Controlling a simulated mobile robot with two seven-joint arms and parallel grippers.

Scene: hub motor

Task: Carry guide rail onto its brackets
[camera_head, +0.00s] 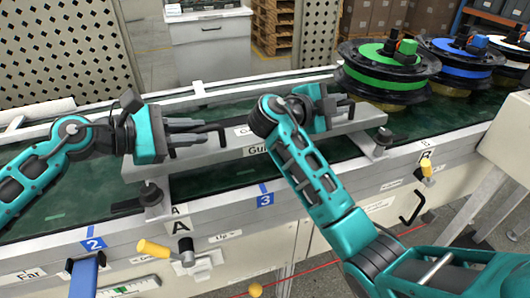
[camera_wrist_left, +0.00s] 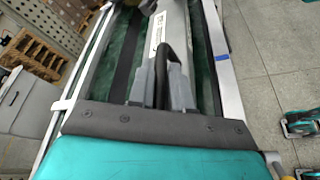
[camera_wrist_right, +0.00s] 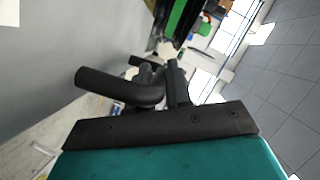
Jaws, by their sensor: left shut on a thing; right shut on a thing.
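The guide rail (camera_head: 240,153) is a long grey bar with a white label, held lengthwise above the green conveyor belt. It also shows in the left wrist view (camera_wrist_left: 175,40). My left gripper (camera_head: 212,137) is shut on the rail's left black handle (camera_wrist_left: 168,55). My right gripper (camera_head: 343,108) is shut on the right black handle (camera_wrist_right: 120,86), partly hidden by my right arm in the head view. The left bracket (camera_head: 152,199) is below the rail's left end. The right bracket (camera_head: 378,143) is close beneath its right end. I cannot tell whether the rail touches either.
Spools with green (camera_head: 388,54) and blue (camera_head: 462,50) tops stand on the conveyor at the right. Yellow-handled clamps (camera_head: 155,249) and (camera_head: 426,170) are on the front side, beside plates A and B. A grey cabinet (camera_head: 209,40) stands behind.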

